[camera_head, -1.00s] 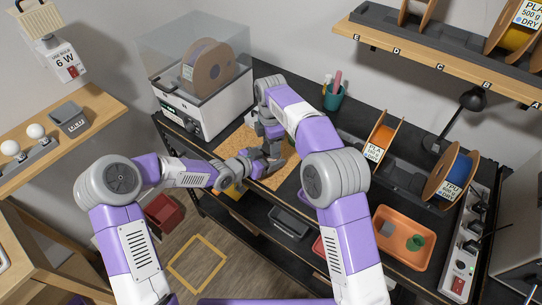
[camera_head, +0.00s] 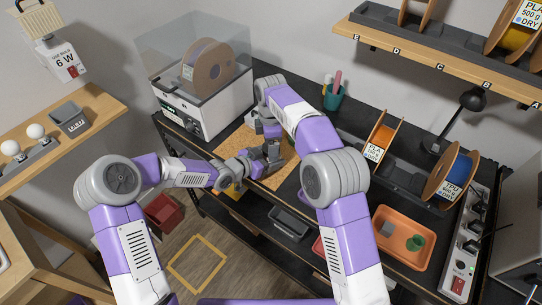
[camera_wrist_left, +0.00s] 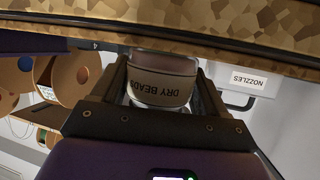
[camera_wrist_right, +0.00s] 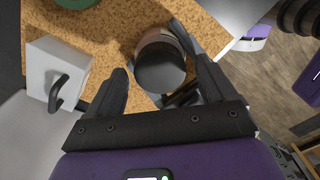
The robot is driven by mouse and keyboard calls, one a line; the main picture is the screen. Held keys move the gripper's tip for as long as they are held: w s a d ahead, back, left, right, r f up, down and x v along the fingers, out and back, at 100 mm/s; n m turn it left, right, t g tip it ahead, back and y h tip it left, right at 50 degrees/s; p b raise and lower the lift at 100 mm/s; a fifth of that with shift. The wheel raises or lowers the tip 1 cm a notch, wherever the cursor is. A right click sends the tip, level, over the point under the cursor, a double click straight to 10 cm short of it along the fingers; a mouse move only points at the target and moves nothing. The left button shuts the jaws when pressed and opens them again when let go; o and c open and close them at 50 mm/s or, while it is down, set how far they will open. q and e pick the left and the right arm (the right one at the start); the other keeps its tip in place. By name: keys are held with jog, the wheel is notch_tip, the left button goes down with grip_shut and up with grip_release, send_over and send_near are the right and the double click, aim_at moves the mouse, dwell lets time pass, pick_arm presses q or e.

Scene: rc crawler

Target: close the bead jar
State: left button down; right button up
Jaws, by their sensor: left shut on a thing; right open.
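The bead jar (camera_wrist_left: 162,88), labelled DRY BEADS, stands on the cork mat and shows upside down in the left wrist view. My left gripper (camera_wrist_left: 160,80) is shut on its side. In the right wrist view, the jar's dark round top (camera_wrist_right: 160,68) faces me; I cannot tell whether this is a lid or the open mouth. My right gripper (camera_wrist_right: 162,78) is open above the jar, with one finger to each side. In the head view, my left gripper (camera_head: 246,166) and right gripper (camera_head: 272,152) meet over the mat and mostly hide the jar.
The cork mat (camera_head: 230,143) lies on the black bench. A white box with a dark handle (camera_wrist_right: 50,72) and a green round thing (camera_wrist_right: 76,3) are near the jar. A dryer with a spool (camera_head: 200,100) stands behind left. An orange tray (camera_head: 385,262) is at right.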

jog(key=shift+r, duration=2.2)
jog(key=shift+c, duration=0.3)
jog(key=shift+a+r+n, duration=0.2)
jog(key=shift+r+n, duration=0.1)
jog(key=shift+n, duration=0.7)
jog(key=n, duration=0.1)
jog(key=r+n, duration=0.1)
jog(key=n, duration=0.1)
jog(key=shift+s+a, duration=0.1)
jog(key=r+n, duration=0.1)
jog(key=n, duration=0.1)
jog(key=r+n, duration=0.1)
jog(key=n, duration=0.1)
jog(key=shift+d, duration=0.3)
jog(key=shift+f, duration=0.15)
